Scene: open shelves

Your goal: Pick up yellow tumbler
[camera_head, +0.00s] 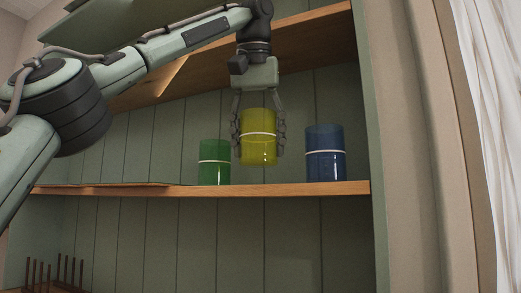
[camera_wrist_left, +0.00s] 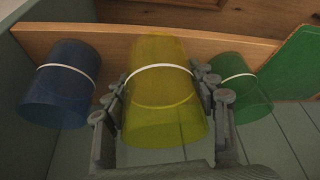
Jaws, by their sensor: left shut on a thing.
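The yellow tumbler (camera_head: 258,148) is a see-through cylinder with a white band, upright in the head view. My left gripper (camera_head: 258,138) comes down from above, shut on it with a finger on each side. The tumbler's base appears above the shelf's front edge in the head view; whether it touches the shelf is hard to tell. The left wrist view shows the yellow tumbler (camera_wrist_left: 163,105) between the fingers of my left gripper (camera_wrist_left: 163,95). My right gripper is in neither view.
A green tumbler (camera_head: 214,163) stands close on the left and a blue tumbler (camera_head: 325,155) on the right, both on the wooden shelf (camera_head: 260,190). A flat green board (camera_head: 105,184) lies on the shelf's left. An upper shelf (camera_head: 310,35) hangs above. A dark rack (camera_head: 55,275) is below left.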

